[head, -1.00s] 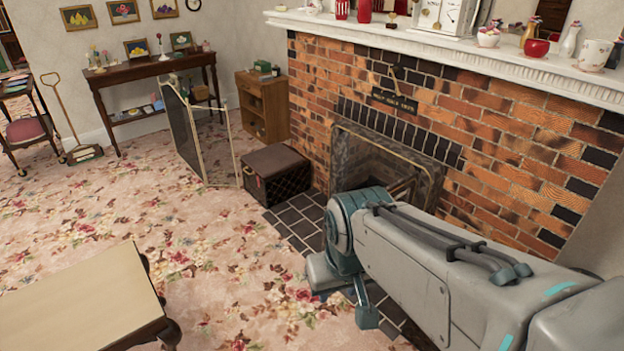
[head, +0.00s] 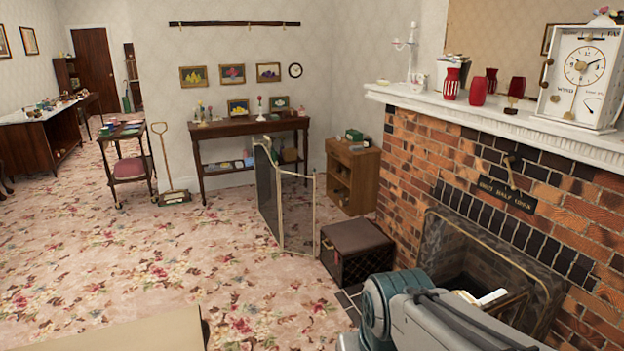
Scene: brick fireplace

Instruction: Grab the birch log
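My arm reaches in from the bottom right of the head view toward the fireplace opening (head: 455,262). My gripper does not show; its end is hidden beyond the arm or out of frame. I cannot make out a birch log for certain. A small pale piece (head: 492,297) shows inside the opening, just above my arm, too small to tell what it is.
A dark chest (head: 355,250) stands left of the fireplace. A folding screen (head: 285,205) stands open beside it, with a wooden cabinet (head: 352,178) behind. A table edge (head: 150,332) is at the bottom. The floral carpet (head: 110,260) is largely clear.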

